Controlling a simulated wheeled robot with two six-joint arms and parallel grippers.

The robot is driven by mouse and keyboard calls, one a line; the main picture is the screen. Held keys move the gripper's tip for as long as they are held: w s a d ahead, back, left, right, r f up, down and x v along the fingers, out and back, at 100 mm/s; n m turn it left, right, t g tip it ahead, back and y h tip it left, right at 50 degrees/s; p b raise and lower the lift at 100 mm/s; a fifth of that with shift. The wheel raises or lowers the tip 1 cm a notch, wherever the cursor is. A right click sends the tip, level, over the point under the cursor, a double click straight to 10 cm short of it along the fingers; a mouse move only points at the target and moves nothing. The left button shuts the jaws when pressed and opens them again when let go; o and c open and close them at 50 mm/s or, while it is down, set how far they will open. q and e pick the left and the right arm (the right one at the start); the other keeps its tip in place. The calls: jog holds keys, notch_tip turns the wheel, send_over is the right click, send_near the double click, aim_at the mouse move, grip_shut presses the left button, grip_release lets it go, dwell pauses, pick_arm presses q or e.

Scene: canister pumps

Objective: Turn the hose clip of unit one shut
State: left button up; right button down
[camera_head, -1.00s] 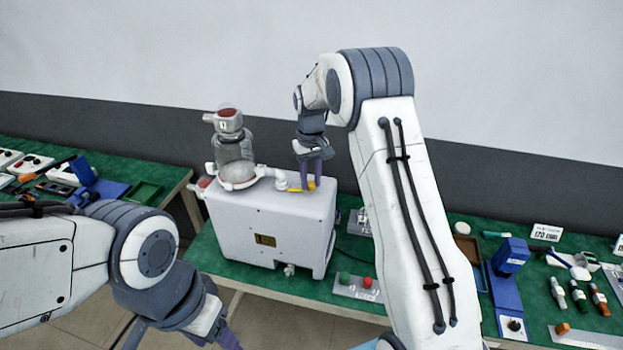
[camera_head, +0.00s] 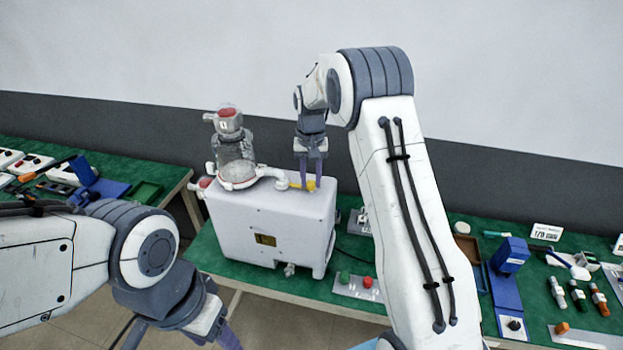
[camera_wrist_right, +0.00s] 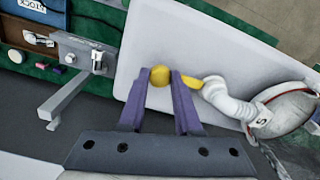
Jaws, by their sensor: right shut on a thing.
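A white pump unit (camera_head: 265,230) stands on the green bench, with a clear canister (camera_head: 235,165) and a red-and-white head (camera_head: 229,118) on top. A small mark on the head looks like a 1. A white hose elbow (camera_wrist_right: 217,90) runs from the canister to a yellow clip (camera_head: 298,185). My right gripper (camera_head: 311,184) points down over the unit's top. In the right wrist view its purple fingers are shut on the clip's rounded yellow part (camera_wrist_right: 161,76); another yellow part shows beside the hose. My left gripper (camera_head: 226,338) is cut off at the bottom edge.
A plate with green and red buttons (camera_head: 358,285) lies at the front of the bench. A blue fixture (camera_head: 508,280) and several small tools stand at the right. Another bench with a blue stand (camera_head: 95,185) is at the left. A bracket shows in the right wrist view (camera_wrist_right: 82,58).

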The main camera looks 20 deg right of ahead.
aim_at(311, 183)
jog(key=c, duration=0.6)
grip_release()
jog(key=shift+r, duration=0.3)
notch_tip(311, 183, up, 10)
jog(key=b, duration=0.2)
jog(key=shift+b, duration=0.35)
jog(key=shift+s, duration=0.1)
